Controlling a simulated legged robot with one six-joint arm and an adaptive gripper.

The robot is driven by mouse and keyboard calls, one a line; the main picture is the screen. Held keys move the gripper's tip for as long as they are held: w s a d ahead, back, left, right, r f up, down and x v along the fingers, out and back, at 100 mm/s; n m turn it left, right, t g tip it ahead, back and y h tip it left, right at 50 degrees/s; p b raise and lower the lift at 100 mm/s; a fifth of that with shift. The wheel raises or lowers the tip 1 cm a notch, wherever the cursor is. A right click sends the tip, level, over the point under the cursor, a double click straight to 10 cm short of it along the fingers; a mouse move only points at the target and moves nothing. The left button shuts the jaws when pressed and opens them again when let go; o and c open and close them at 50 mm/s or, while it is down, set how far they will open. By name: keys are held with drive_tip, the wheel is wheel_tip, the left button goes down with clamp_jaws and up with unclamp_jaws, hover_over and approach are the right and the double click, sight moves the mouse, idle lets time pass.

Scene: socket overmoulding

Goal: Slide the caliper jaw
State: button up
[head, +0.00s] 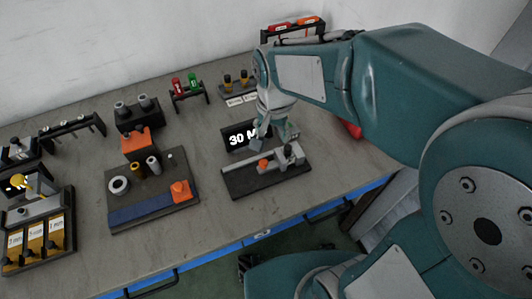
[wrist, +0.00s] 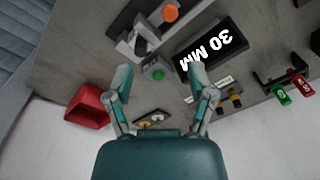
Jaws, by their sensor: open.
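The caliper (head: 267,177) lies on a dark base near the table's right front, with an orange knob (head: 263,164) and grey upright jaws (head: 290,153). In the wrist view the orange knob (wrist: 170,13) and grey jaw parts (wrist: 138,40) are at the top, beyond my fingertips. My gripper (wrist: 160,76) is open and empty, its two fingers apart. A green round knob (wrist: 157,74) shows between the fingertips. In the head view my gripper (head: 272,138) hangs just behind the caliper and partly hides the display behind it.
A black display (head: 240,136) reading "30 M" stands behind the caliper; the wrist view shows "30 MM" (wrist: 215,45). A red bin (wrist: 90,107) is beside my left finger. A rack with red and green items (head: 187,90) stands behind. An assembly board (head: 150,205) is left.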

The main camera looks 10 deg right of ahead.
sight(263, 162)
drive_tip(key=shift+m+g, duration=0.4)
drive_tip(key=shift+m, duration=0.1)
drive_tip(key=f, duration=0.4)
drive_tip(key=w+a+f, duration=0.1)
drive_tip(key=f, duration=0.4)
drive_tip(key=a+f, duration=0.1)
drive_tip(key=f, duration=0.3)
drive_tip(key=shift+w+f, duration=0.3)
drive_tip(key=shift+f, duration=0.1)
drive_tip(key=shift+c, duration=0.4)
